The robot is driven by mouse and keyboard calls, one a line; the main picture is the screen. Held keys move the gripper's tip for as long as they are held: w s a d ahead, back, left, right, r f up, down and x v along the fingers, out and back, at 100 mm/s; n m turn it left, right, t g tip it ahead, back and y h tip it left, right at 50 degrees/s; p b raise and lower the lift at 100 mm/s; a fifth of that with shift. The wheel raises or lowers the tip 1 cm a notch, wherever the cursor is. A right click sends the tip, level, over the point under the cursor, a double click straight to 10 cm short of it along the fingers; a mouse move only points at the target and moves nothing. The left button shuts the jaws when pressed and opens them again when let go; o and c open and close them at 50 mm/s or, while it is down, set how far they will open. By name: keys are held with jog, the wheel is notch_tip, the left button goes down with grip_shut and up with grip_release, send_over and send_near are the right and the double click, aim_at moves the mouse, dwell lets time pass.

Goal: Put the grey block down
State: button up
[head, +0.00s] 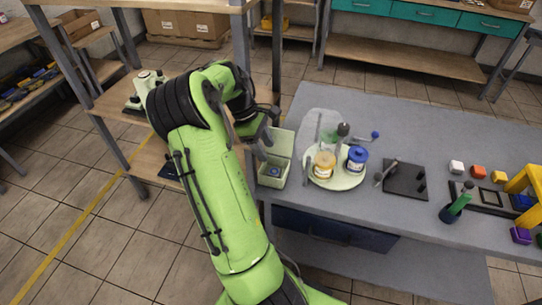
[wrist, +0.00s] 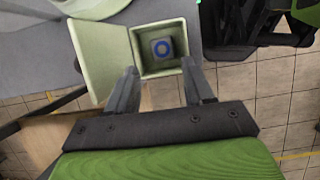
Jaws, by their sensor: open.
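A grey block with a blue ring on its face (wrist: 162,47) lies inside a pale green open box (wrist: 139,52). In the head view the block (head: 274,171) shows small and dark in the box (head: 270,183) at the left end of the grey table. My gripper (wrist: 162,78) is open, with its two fingers apart and nothing between them. The fingers point toward the box opening, and the block is beyond their tips. In the head view my gripper (head: 266,140) is beside the box's raised lid (head: 283,143), partly hidden by my arm.
A round pale tray (head: 338,183) with a yellow jar (head: 324,165) and a blue jar (head: 357,158) stands right of the box. A black plate (head: 405,180), coloured cubes and a yellow arch (head: 522,183) are farther right. A wooden shelf (head: 150,150) stands to the left.

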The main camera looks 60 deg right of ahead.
jog(key=p+v, duration=0.1)
jog(key=v, duration=0.4)
jog(key=shift+a+r, duration=0.1)
jog(key=shift+r, duration=0.1)
jog(key=w+a+r+t, duration=0.1)
jog(key=a+r+t, duration=0.15)
jog(key=a, duration=0.45)
jog(key=w+a+r+m+t, duration=0.1)
jog(key=w+a+r+t, duration=0.1)
jog(key=a+r, duration=0.35)
jog(key=w+a+r+t, duration=0.1)
jog(key=a+t, duration=0.1)
jog(key=a, duration=0.6)
jog(key=s+a+t, duration=0.2)
jog(key=s+a, duration=0.2)
jog(key=a, duration=0.3)
jog(key=s+a+t, duration=0.1)
jog(key=s+a, duration=0.4)
jog(key=a, duration=0.3)
jog(key=shift+r+m+t+y, duration=0.3)
jog(key=shift+m+t+y, duration=0.05)
jog(key=shift+m+y, duration=0.05)
jog(key=shift+s+a, duration=0.1)
jog(key=shift+a, duration=0.05)
